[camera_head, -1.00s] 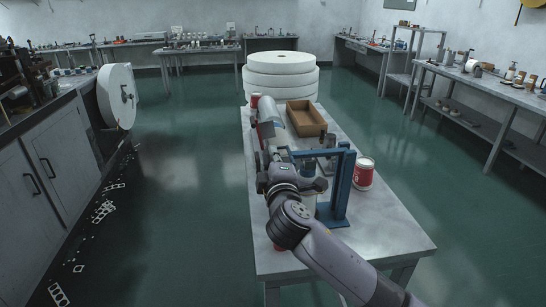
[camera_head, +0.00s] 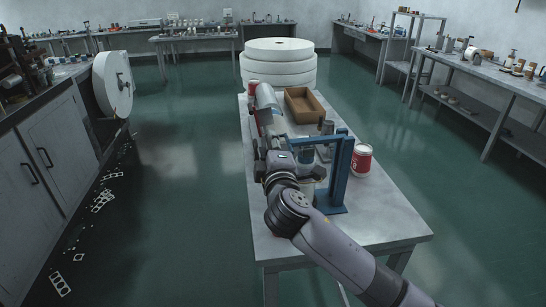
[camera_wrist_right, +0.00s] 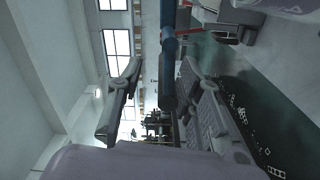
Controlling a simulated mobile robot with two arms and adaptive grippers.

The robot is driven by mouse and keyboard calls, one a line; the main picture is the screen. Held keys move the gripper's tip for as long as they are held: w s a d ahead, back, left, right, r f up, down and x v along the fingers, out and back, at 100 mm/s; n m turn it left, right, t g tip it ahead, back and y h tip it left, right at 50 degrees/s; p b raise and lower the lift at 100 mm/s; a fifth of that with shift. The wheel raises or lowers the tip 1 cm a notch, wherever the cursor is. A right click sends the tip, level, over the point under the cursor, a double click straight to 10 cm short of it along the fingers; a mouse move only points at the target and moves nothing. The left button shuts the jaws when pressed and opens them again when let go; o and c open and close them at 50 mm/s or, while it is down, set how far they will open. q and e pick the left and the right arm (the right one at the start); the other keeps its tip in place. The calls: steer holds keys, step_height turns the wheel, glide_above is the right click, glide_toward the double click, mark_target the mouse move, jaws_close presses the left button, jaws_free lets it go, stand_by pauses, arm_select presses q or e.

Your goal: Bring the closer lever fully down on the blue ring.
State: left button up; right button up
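The closer is a blue frame (camera_head: 340,175) standing on the grey table, with a blue bar across its top. Under the bar is a small blue part (camera_head: 307,156), possibly the ring, above a pale container (camera_head: 319,190); my arm partly hides both. My right gripper (camera_head: 280,155) is at the left end of the closer's bar. In the right wrist view, the fingers of my right gripper (camera_wrist_right: 160,95) are apart, with a blue bar (camera_wrist_right: 168,60), likely the lever, passing between them. I cannot tell whether they touch it. My left gripper is not in view.
A red and white can (camera_head: 361,160) stands right of the closer. A brown open box (camera_head: 305,104) and a long pale cylinder (camera_head: 267,104) lie farther back on the table (camera_head: 385,220). Large white discs (camera_head: 279,65) are stacked behind it. The table's front right is clear.

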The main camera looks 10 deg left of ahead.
steer(key=v, duration=1.1)
steer(key=shift+s, duration=0.1)
